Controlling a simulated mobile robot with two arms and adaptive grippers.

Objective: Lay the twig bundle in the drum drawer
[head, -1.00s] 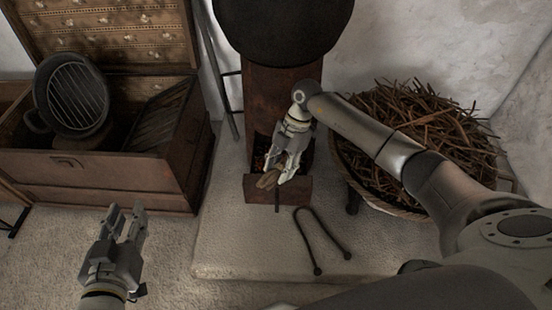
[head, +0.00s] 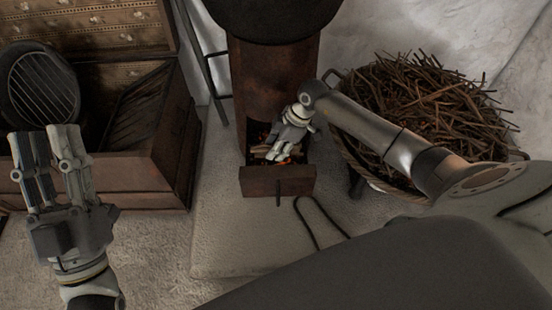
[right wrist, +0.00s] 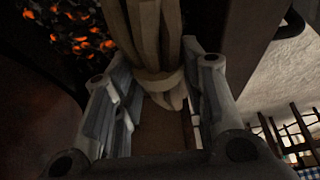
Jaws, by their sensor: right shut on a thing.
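The drum drawer (head: 278,182) sticks out open at the foot of the rusty drum stove (head: 275,75), with glowing embers inside. My right gripper (head: 276,153) is over the drawer, behind its front panel. It is shut on the pale twig bundle (head: 258,151), which shows only in part in the head view. In the right wrist view the bundle (right wrist: 150,35) runs between the fingers, a band around it, with embers beside it. I cannot tell if it touches the drawer floor. My left gripper (head: 45,142) is open and empty at the left.
A basket heaped with twigs (head: 430,110) stands right of the drum. Black tongs (head: 318,222) lie on the stone slab (head: 235,235) in front. An open wooden chest (head: 150,165) holding a round grill pan (head: 42,85) stands at the left.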

